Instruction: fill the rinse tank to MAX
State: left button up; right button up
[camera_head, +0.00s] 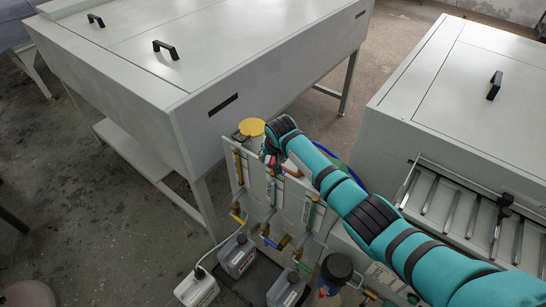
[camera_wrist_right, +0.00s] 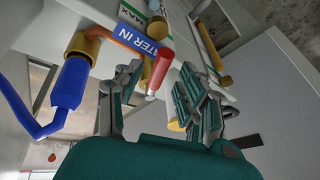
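In the head view my right arm reaches from the lower right to a grey panel (camera_head: 257,185) that carries several upright level tubes. My right gripper (camera_wrist_right: 160,88) is open in the wrist view. A red valve lever (camera_wrist_right: 159,45) with a pale tip lies between and just beyond its fingers. The lever also shows as a red piece in the head view (camera_head: 291,170), beside the gripper. A blue "WATER IN" label (camera_wrist_right: 143,37) and a "MAX" label (camera_wrist_right: 156,8) are near it. The liquid level and the rinse tank's name cannot be read. My left gripper is out of view.
A yellow cap (camera_head: 251,127) sits at the panel's top. Grey jugs (camera_head: 238,256) and a dark round container (camera_head: 336,270) stand in front. Large grey cabinets (camera_head: 190,75) flank the panel on both sides. Blue and brass fittings (camera_wrist_right: 70,85) are left of my fingers.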

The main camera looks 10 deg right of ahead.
jog(key=v, duration=1.2)
dwell(6.8)
